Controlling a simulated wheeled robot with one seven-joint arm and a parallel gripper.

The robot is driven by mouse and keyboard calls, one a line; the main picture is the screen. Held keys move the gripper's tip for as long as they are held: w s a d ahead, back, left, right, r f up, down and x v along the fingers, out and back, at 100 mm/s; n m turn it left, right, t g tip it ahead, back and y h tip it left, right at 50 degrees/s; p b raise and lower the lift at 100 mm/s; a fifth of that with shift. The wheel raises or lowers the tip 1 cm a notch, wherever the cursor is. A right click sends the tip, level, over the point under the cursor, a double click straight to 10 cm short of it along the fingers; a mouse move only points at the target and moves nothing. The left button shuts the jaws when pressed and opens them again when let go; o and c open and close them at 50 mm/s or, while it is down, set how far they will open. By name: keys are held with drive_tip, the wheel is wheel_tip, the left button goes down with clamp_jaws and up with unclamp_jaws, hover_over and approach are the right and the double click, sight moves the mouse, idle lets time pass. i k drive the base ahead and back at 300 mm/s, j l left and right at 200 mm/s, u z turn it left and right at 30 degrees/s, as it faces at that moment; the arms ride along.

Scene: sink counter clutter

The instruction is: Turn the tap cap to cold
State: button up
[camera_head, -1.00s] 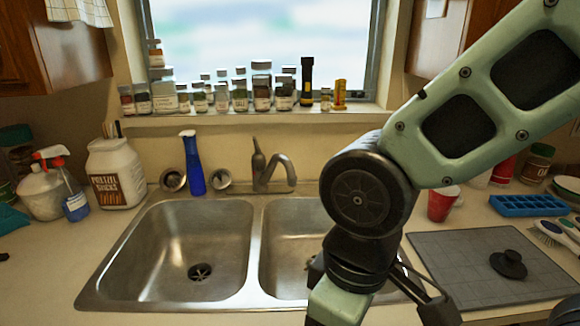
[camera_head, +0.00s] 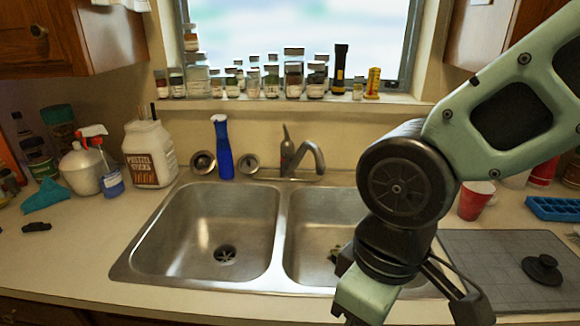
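The grey metal tap (camera_head: 318,157) stands behind the double sink, at the middle of its back rim. Its spout curves to the right. The tap cap (camera_head: 287,140), with a thin upright lever, is on top of the tap body, left of the spout. Nothing touches it. My arm comes in from the upper right and bends down in front of the right basin, well in front of and to the right of the tap. Dark parts show near the lower end of the arm, but I cannot make out the fingertips or whether the gripper is open or shut.
A blue bottle (camera_head: 222,150) stands left of the tap, between two round metal items. A white jug (camera_head: 150,155) and spray bottles are farther left. A red cup (camera_head: 475,200) and grey mat (camera_head: 500,270) are at right. Several jars line the sill. The left basin (camera_head: 205,230) looks empty.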

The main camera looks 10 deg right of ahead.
sight(288, 149)
drive_tip(key=i+j+u, duration=0.15)
drive_tip(key=j, duration=0.2)
drive_tip(key=j+u, duration=0.1)
drive_tip(key=j, duration=0.3)
drive_tip(key=i+j+u, duration=0.15)
drive_tip(key=j, duration=0.2)
drive_tip(key=i+j+u, duration=0.15)
drive_tip(key=j, duration=0.2)
